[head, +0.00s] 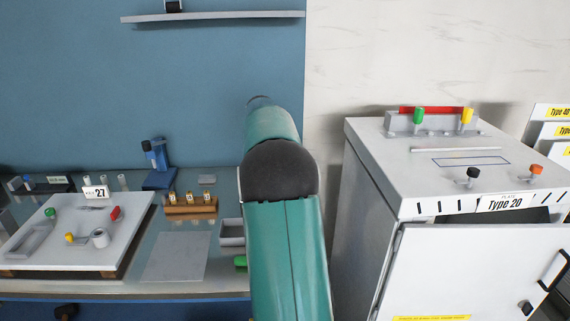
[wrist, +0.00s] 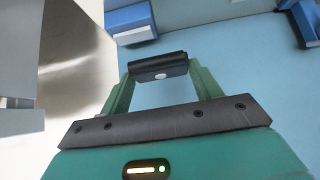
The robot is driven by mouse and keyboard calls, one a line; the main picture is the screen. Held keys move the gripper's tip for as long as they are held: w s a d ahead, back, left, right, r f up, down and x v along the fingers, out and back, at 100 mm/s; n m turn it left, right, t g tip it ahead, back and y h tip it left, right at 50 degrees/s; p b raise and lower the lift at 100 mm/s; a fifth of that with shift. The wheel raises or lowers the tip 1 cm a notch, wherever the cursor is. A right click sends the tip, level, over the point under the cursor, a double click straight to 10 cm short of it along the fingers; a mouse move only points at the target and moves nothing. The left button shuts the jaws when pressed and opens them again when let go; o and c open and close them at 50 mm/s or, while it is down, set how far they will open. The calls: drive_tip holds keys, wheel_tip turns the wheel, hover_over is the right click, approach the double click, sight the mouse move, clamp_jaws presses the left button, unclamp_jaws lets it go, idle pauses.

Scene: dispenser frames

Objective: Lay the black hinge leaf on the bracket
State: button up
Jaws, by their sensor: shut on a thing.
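In the wrist view, my gripper (wrist: 158,74) is shut on a short black piece with a pale round spot, which looks like the black hinge leaf (wrist: 172,66). The piece spans crosswise between the two green fingers. It is clear of the blue surface behind it, as far as I can tell. In the head view my own green arm covers the middle, and neither gripper nor held piece shows. I cannot tell which thing is the bracket; a blue block with a pale lower edge (wrist: 130,20) lies beyond the piece in the wrist view.
A white cabinet labelled Type 20 (head: 370,190) stands right, its door (head: 470,270) ajar. A white board (head: 75,253) with coloured knobs lies on the left bench. A wooden block with brass pieces (head: 190,208) stands near my arm. A shelf (head: 215,16) is on the blue wall.

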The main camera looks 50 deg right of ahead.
drive_tip(key=shift+w+d+f, duration=0.2)
drive_tip(key=shift+d+f, duration=0.35)
drive_tip(key=shift+d, duration=0.2)
drive_tip(key=w+d+f, duration=0.1)
drive_tip(key=d+f, duration=0.2)
drive_tip(key=d, duration=0.1)
drive_tip(key=w+d+f, duration=0.1)
drive_tip(key=d+f, duration=0.2)
drive_tip(key=d, duration=0.1)
drive_tip(key=w+d+f, duration=0.1)
drive_tip(key=d+f, duration=0.1)
drive_tip(key=d, duration=0.2)
drive_tip(key=shift+f, duration=0.4)
drive_tip(key=shift+d+f, duration=0.15)
drive_tip(key=shift+f, duration=0.75)
drive_tip(key=shift+d+f, duration=0.15)
drive_tip(key=shift+f, duration=0.75)
drive_tip(key=shift+f, duration=0.1)
drive_tip(key=o, duration=1)
drive_tip(key=shift+f, duration=0.1)
drive_tip(key=shift+o, duration=0.2)
